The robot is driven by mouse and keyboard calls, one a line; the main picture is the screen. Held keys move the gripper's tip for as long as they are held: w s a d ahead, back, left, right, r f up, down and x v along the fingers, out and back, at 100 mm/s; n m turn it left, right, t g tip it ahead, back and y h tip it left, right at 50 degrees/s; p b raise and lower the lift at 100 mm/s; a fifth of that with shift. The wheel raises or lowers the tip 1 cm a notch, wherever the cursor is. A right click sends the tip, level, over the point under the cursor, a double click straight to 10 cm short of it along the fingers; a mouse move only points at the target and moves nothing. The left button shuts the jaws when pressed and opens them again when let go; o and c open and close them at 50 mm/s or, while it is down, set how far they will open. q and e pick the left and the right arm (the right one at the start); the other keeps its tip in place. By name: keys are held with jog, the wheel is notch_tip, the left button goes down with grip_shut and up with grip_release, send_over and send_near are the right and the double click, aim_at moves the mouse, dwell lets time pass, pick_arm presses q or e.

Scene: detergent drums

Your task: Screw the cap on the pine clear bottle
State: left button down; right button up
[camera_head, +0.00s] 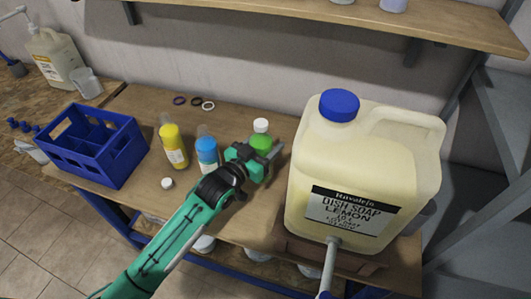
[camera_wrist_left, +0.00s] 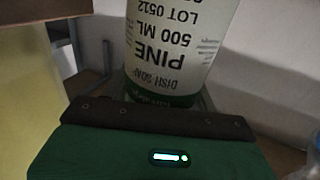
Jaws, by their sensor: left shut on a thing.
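The pine bottle (camera_head: 260,143) is green and stands on the workbench left of the big drum. Its label, reading PINE 500 ML, fills the middle of the left wrist view (camera_wrist_left: 172,48), upside down. A white cap (camera_head: 261,125) shows at the top of this bottle; I cannot tell how tightly it sits. My left gripper (camera_head: 264,163) is shut on the bottle, from its near side. The gripper hides the bottle's lower part. Another white cap (camera_head: 167,183) lies on the bench, left of the blue bottle. My right gripper is not in view.
A blue bottle (camera_head: 207,152) and a yellow bottle (camera_head: 173,146) stand left of my gripper. A blue crate (camera_head: 92,160) is farther left. The large dish soap drum (camera_head: 360,170) stands close on the right. Several rings (camera_head: 196,101) lie at the back.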

pick_arm(q)
notch_tip(320, 180, down, 4)
jog(key=shift+f, duration=0.1)
dwell(0.4)
jog(key=shift+f, duration=0.15)
jog(key=shift+c, duration=2.1)
grip_release()
